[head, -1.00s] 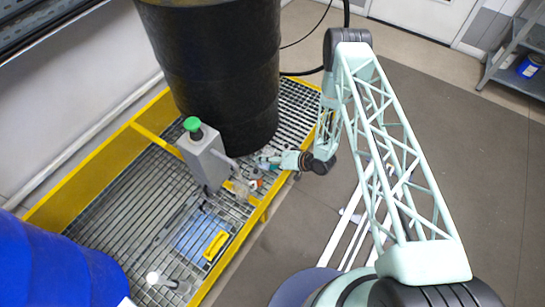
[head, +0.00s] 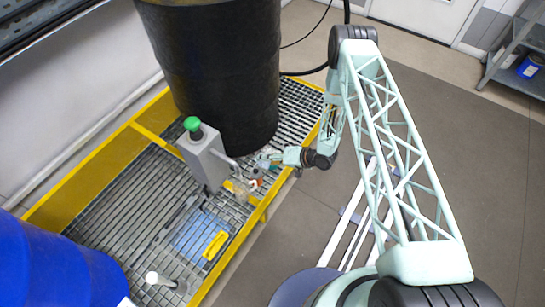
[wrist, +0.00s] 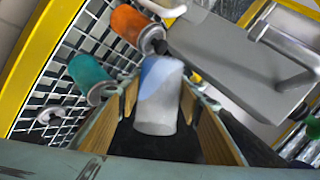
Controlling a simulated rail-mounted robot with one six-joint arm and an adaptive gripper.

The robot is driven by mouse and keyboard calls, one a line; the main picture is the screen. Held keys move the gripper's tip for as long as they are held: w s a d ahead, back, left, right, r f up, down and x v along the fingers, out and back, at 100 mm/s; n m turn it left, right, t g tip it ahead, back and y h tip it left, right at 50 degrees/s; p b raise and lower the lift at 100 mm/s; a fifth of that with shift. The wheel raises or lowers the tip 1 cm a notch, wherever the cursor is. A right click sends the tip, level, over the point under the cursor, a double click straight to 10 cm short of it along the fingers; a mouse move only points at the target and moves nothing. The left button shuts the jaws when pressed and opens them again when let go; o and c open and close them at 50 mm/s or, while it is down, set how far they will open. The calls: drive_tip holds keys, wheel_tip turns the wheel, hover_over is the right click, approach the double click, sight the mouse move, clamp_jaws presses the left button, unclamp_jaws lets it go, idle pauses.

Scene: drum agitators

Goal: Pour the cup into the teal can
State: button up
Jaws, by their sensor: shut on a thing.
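My gripper (wrist: 158,108) is shut on a pale white and blue cup (wrist: 158,112), which sits between the two tan finger pads in the wrist view. The teal can (wrist: 90,74) lies just left of the fingers in that view, over the grating, apart from the cup. I cannot tell how far the cup is tilted or what is in it. In the head view my gripper (head: 268,161) is small, at the front of the black drum, and the cup and teal can are too small to make out clearly.
An orange can (wrist: 130,26) is beyond the teal can. A grey box (wrist: 235,65) with a handle stands close on the right; it also shows in the head view (head: 206,158), with a green knob. The black drum (head: 215,75) rises behind. Yellow rails (head: 105,165) edge the grating.

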drive_tip(key=shift+f+m+g, duration=0.2)
drive_tip(key=shift+m+g, duration=0.1)
drive_tip(key=shift+g, duration=0.1)
drive_tip(key=shift+r+m+g+y+b, duration=0.3)
drive_tip(key=shift+r+m+g+b, duration=0.1)
drive_tip(key=shift+r+g, duration=0.15)
idle(0.8)
drive_tip(key=shift+w+f+b, duration=0.2)
drive_tip(key=shift+f+b, duration=0.1)
drive_tip(key=shift+b, duration=0.25)
drive_tip(key=shift+w+d+f+m+g+y+b, duration=0.1)
drive_tip(key=shift+w+f+m+g+y+b, duration=0.25)
drive_tip(key=shift+b, duration=0.45)
drive_tip(key=shift+w+d+f+m+g+y+b, duration=0.1)
drive_tip(key=shift+f+b, duration=0.3)
drive_tip(key=shift+b, duration=0.4)
drive_tip(key=shift+f+m+g+b, duration=0.15)
drive_tip(key=shift+m+g+b, duration=0.15)
drive_tip(key=shift+b, duration=0.45)
drive_tip(key=shift+w+d+f+m+g+y, duration=0.1)
drive_tip(key=shift+w+f+m+g+y, duration=0.15)
drive_tip(key=shift+m+g+y, duration=0.15)
drive_tip(key=shift+s+r, duration=0.1)
idle(0.3)
